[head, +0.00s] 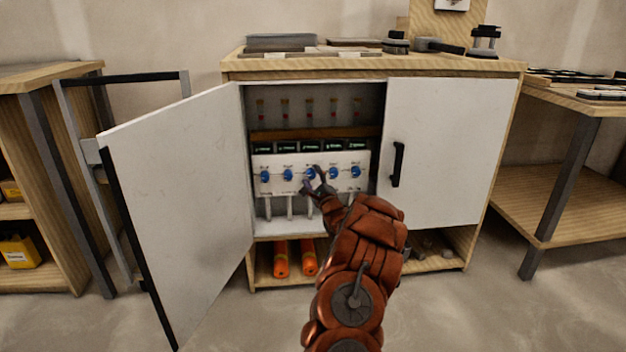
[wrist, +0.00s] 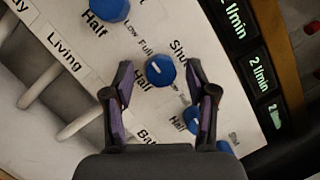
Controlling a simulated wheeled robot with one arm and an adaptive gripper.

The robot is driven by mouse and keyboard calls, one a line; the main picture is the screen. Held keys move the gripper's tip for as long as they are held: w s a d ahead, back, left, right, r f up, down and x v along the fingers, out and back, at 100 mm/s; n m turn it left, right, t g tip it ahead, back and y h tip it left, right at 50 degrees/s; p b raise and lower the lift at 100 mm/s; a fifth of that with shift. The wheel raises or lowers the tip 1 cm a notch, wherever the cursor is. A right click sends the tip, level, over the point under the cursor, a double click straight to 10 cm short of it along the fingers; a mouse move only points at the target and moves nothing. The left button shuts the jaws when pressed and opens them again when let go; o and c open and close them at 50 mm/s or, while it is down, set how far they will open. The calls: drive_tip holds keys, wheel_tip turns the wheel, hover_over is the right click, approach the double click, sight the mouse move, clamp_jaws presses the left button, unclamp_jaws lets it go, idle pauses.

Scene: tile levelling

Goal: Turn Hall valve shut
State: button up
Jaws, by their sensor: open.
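A row of blue valve knobs sits on a white panel (head: 262,186) in the open cabinet. The labels are too small to read in the head view. My gripper (head: 311,182) is at the middle knob. In the wrist view, my gripper (wrist: 160,92) is open, with a finger either side of a blue knob (wrist: 160,71); I cannot tell whether they touch it. The knob's white mark points up-left, toward "Full"; "Shut" is printed up-right. Its name label is hidden, so I cannot confirm it as Hall. Neighbouring knobs (wrist: 108,8) (wrist: 193,120) have labels "Living" and "Bat…".
The left cabinet door (head: 180,205) stands open; the right door (head: 440,150) is shut. Dark flow displays (wrist: 235,20) reading l/min line the panel's top. Pipes (wrist: 52,86) run below it. Orange cylinders (head: 281,260) lie on the bottom shelf.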

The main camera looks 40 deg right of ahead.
drive_tip(key=shift+c, duration=0.2)
clamp_jaws()
drive_tip(key=shift+r+n+p, duration=0.15)
drive_tip(key=shift+n+p, duration=0.25)
drive_tip(key=shift+p, duration=0.4)
